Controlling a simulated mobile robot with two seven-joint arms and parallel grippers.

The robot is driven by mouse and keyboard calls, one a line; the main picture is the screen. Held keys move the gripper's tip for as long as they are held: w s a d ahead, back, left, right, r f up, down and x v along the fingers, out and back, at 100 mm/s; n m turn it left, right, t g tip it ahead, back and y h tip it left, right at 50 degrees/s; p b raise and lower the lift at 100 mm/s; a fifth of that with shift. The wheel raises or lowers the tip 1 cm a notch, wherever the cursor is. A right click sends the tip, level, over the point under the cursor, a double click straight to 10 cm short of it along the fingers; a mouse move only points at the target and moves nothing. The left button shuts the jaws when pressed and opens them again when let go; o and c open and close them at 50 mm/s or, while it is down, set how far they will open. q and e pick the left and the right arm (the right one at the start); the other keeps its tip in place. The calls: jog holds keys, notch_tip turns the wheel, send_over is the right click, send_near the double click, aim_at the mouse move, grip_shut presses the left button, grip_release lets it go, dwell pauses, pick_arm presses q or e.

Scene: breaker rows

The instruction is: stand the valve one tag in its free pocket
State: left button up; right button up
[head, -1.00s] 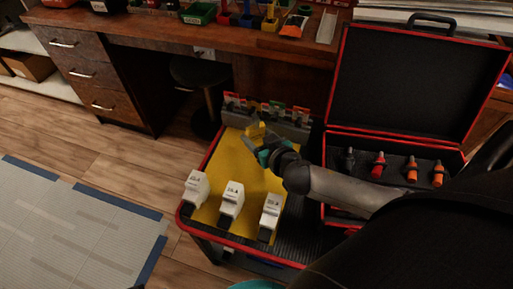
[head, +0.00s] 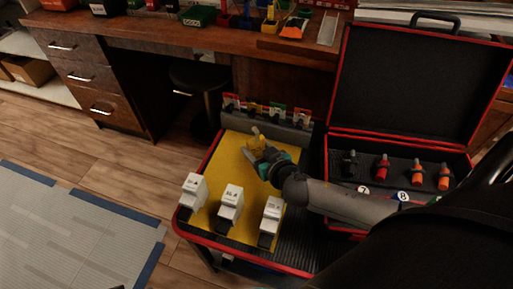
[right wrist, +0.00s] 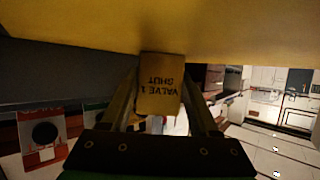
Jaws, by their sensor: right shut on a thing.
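The valve one tag (right wrist: 160,84) is a small yellow plate that reads "VALVE 1 SHUT", upside down in the right wrist view. My right gripper (head: 257,149) is shut on it; in the right wrist view its two fingers flank the tag. In the head view the tag (head: 255,134) is above the yellow mat, in front of the grey rack (head: 288,134). Several colored tags stand along this rack, including a green one (head: 275,110) and a red one (head: 231,101). I cannot tell which pocket is free. My left gripper is not in view.
Three white breakers (head: 229,208) stand along the front of the yellow mat (head: 226,160). An open black case (head: 400,135) with red edges, holding several red, orange and black pieces, is on the right. A wooden desk (head: 160,32) stands behind.

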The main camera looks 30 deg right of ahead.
jog(key=o, duration=0.9)
jog(key=shift+f, duration=0.15)
jog(key=o, duration=0.5)
jog(key=shift+c, duration=0.2)
